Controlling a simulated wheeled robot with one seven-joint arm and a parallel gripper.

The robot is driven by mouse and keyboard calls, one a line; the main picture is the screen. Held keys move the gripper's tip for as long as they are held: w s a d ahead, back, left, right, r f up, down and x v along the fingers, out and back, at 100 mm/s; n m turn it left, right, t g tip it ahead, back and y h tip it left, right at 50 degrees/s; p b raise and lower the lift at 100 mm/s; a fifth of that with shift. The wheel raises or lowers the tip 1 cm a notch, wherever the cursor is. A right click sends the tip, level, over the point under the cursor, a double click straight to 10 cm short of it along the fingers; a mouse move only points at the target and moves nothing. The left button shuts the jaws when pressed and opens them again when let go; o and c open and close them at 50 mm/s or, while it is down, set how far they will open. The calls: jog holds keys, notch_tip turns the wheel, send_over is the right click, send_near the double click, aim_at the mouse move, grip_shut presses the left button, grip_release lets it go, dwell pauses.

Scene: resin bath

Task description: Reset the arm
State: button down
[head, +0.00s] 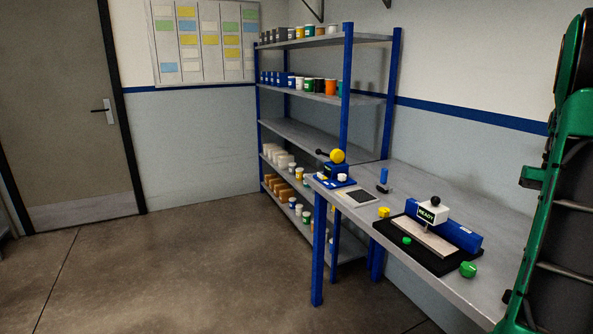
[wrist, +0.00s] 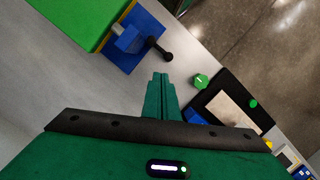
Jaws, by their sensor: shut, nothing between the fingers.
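My gripper (wrist: 160,80) shows in the wrist view with its two green fingers together and nothing between them. It hangs over the grey bench (wrist: 75,70), apart from the things on it. A green knob-like piece (wrist: 200,81) lies just right of the fingertips. A blue fixture (wrist: 130,40) with a black ball-ended lever stands beyond them, beside a bright green block. In the head view a green and black part, likely my arm, fills the right edge; the gripper's fingers are not seen there.
A blue shelf rack (head: 348,80) with tubs stands behind. The floor (head: 200,270) at left is clear.

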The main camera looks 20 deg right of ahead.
jog(key=s+a+f+n+t+h, duration=0.1)
jog(key=s+a+n, duration=0.1)
jog(key=a, duration=1.6)
jog(key=s+a+f+n, duration=0.1)
jog(key=s+a+f, duration=0.5)
jog(key=a, duration=0.5)
jog(key=shift+s+t+h, duration=0.3)
jog(key=shift+s+h, duration=0.1)
jog(key=shift+s, duration=0.15)
